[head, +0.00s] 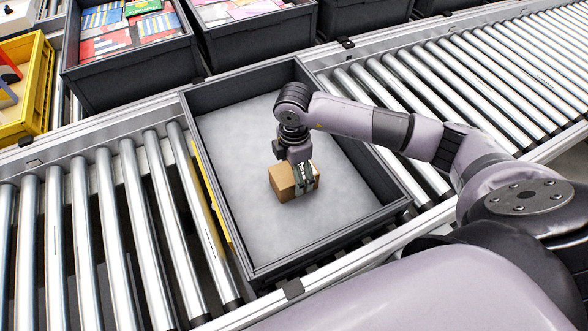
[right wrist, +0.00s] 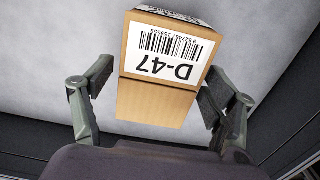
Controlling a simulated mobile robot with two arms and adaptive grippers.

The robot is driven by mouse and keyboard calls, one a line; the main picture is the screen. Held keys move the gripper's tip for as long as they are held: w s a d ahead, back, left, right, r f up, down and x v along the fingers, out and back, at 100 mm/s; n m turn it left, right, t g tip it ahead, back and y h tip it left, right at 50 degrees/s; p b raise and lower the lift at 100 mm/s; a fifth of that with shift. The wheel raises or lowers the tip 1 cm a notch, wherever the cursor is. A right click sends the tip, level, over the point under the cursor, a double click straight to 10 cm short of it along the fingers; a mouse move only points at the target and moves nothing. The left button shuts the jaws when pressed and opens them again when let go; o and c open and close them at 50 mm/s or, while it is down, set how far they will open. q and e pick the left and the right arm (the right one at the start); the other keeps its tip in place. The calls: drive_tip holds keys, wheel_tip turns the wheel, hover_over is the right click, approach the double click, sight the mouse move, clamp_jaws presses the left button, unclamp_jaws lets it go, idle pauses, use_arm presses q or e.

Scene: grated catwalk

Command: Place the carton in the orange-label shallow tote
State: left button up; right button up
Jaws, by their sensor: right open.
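The brown carton (head: 281,184) sits inside the shallow dark grey tote (head: 222,225), near the middle of its pale floor. A yellow-orange strip shows along the tote's left outer side; no lettering can be read on it. My right gripper (head: 305,177) is down in the tote at the carton. In the right wrist view the carton (right wrist: 160,98) shows a white label with a barcode and "D-47". My right gripper (right wrist: 158,100) is open, with one finger on each side of the carton and gaps visible. My left gripper is out of view.
The tote stands on a roller conveyor (head: 95,230), with bare rollers left and right of it. Behind the conveyor stand deep dark bins (head: 130,75) with colourful packs. A yellow bin (head: 40,85) is at the far left. The tote's walls surround my right gripper.

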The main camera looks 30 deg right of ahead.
drive_tip(key=shift+r, duration=0.15)
wheel_tip(320, 180, up, 12)
drive_tip(key=b, duration=0.1)
idle(0.6)
